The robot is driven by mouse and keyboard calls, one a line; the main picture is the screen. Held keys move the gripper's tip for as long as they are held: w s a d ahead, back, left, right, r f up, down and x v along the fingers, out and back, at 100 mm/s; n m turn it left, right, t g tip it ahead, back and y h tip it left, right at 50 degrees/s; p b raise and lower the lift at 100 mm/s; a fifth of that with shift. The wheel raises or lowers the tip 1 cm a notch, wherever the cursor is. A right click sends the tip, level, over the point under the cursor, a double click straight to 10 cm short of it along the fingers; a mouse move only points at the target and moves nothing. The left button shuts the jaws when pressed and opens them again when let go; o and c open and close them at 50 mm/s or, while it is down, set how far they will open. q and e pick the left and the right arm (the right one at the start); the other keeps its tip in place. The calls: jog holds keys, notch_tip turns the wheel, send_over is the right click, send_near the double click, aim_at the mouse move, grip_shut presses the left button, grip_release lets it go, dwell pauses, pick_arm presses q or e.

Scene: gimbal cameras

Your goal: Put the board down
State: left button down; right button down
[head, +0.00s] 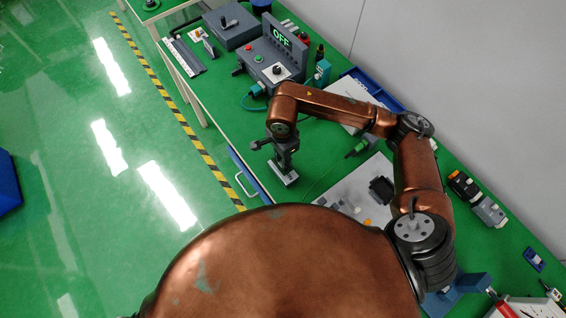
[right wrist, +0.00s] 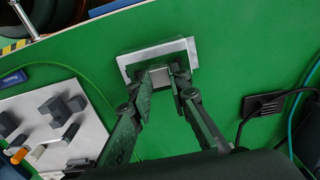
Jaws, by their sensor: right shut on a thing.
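The board is most likely the small light grey plate (head: 291,179) below my right gripper (head: 284,167) near the table's front edge. In the right wrist view the plate (right wrist: 182,50) lies across the fingertips, with a small metal block at its middle. My right gripper (right wrist: 163,76) is shut on this piece, fingers on either side of the block. The plate is on or just above the green table top; I cannot tell whether it touches. The fingers hide part of it. My left gripper is not in view.
A white panel (head: 345,191) with dark blocks and loose parts lies right of the gripper. A control box with an OFF display (head: 272,57) stands at the back. A thin green cable (right wrist: 88,82) runs near the plate. A drawer handle (head: 245,184) is at the front edge.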

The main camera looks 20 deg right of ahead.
jog(key=shift+f, duration=1.45)
jog(key=shift+f, duration=0.1)
jog(key=c, duration=1.8)
grip_release()
notch_tip(320, 180, up, 12)
jog(key=shift+r, duration=0.15)
